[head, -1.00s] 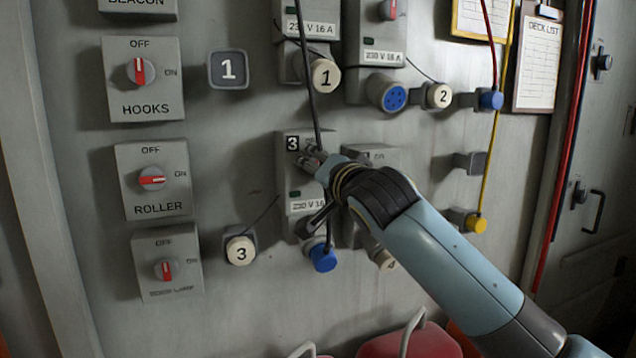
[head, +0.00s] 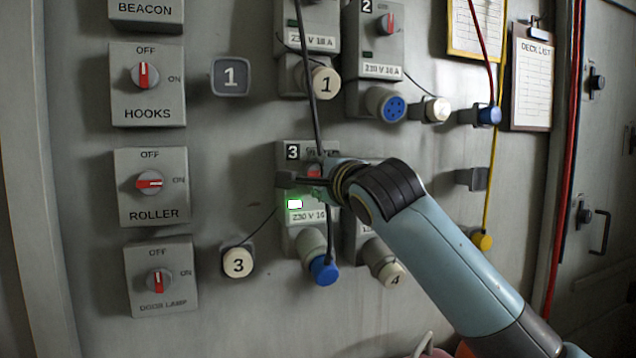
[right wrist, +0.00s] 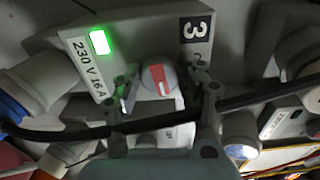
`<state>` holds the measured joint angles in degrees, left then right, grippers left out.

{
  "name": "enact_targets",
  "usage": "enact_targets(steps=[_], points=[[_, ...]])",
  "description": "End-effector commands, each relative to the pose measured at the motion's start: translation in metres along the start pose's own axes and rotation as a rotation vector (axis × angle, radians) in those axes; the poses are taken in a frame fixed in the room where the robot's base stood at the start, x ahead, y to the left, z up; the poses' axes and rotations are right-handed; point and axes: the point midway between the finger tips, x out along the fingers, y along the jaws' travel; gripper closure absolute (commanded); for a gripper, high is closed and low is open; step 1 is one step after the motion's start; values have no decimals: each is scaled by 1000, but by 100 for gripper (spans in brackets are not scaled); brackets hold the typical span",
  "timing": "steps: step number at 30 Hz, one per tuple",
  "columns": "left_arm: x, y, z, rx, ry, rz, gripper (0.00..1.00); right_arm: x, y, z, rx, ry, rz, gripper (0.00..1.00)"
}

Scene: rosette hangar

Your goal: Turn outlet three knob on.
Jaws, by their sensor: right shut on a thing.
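The outlet three box (head: 322,150) is on the wall in the middle of the head view, with a "3" label. Its red-striped knob (head: 314,171) is partly hidden by my right gripper (head: 300,180). In the right wrist view the knob (right wrist: 158,77) sits between the two fingers of my right gripper (right wrist: 165,90), which is shut on it. The box's lamp (head: 294,204) glows bright green, also in the right wrist view (right wrist: 99,42). My left gripper is not in view.
A blue plug (head: 323,270) is in the socket below the knob; its black cable (head: 309,80) passes close by my gripper. Outlet two (head: 381,45) is above right. The roller switch box (head: 151,187) is to the left, with bare wall between.

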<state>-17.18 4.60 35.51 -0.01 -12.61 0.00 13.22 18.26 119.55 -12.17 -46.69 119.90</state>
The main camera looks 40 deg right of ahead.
Motion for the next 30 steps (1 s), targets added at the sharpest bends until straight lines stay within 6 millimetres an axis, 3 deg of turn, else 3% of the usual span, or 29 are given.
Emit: enact_targets(steps=[9, 26, 27, 30], points=[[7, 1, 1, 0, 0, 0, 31, 0, 1, 0, 125, 0, 2, 93], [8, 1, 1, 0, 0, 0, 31, 0, 1, 0, 153, 1, 4, 93], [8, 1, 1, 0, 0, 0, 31, 0, 1, 0, 152, 1, 4, 57], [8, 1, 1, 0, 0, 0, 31, 0, 1, 0, 152, 1, 3, 44]])
